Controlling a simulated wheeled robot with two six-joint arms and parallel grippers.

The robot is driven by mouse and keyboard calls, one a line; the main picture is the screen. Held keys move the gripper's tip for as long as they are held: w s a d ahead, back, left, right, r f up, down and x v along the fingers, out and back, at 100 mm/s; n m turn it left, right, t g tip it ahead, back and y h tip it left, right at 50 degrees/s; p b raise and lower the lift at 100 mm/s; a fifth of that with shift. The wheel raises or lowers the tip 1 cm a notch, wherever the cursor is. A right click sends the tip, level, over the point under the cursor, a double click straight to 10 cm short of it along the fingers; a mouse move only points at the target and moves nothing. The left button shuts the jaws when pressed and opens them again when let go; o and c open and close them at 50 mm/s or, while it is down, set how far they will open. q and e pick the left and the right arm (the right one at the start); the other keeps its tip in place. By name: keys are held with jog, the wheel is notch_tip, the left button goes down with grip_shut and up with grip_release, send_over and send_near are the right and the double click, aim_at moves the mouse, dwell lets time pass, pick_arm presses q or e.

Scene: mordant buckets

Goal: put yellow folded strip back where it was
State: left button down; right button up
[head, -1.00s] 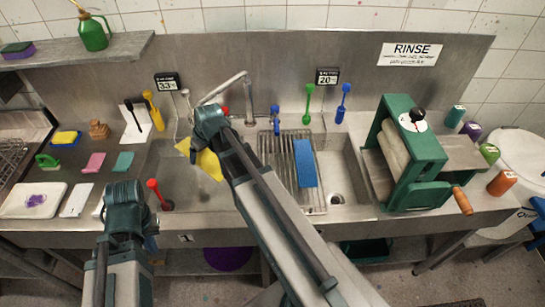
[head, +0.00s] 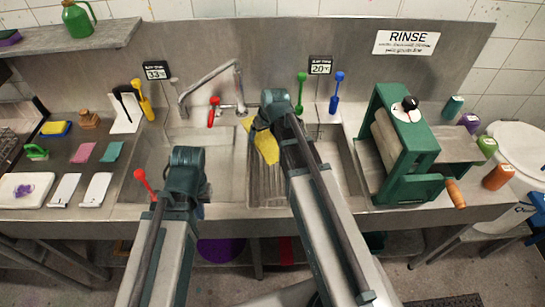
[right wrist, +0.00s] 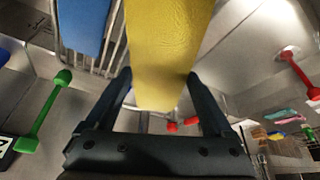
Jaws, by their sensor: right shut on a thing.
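The yellow folded strip (head: 264,145) hangs from my right gripper (head: 262,124) over the rack (head: 262,185) in the sink. In the right wrist view the strip (right wrist: 168,50) sits between the two dark fingers, which are shut on it. A blue strip (right wrist: 84,25) lies on the rack bars beside it in that view; my right arm hides it in the head view. My left gripper (head: 186,172) is over the front of the left basin, apart from the strip. Its fingers are hidden, so I cannot tell whether it is open.
The tap (head: 215,80) with red handles stands behind the sink. A red-handled tool (head: 145,182) stands at the left basin. The green wringer (head: 402,145) with a wooden crank is at the right.

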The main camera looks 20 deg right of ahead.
aim_at(262, 142)
jog(key=shift+w+a+r+p, duration=0.1)
jog(key=shift+w+r+p, duration=0.25)
jog(key=shift+w+r, duration=0.25)
jog(key=shift+s+r+m, duration=0.1)
jog(key=shift+m, duration=0.2)
notch_tip(262, 142, down, 6)
jog(key=b, duration=0.6)
jog(key=shift+f, duration=0.25)
jog(key=shift+b, duration=0.3)
notch_tip(262, 142, down, 4)
jog(key=b, duration=0.3)
jog(key=shift+r, duration=0.15)
jog(key=shift+b, duration=0.3)
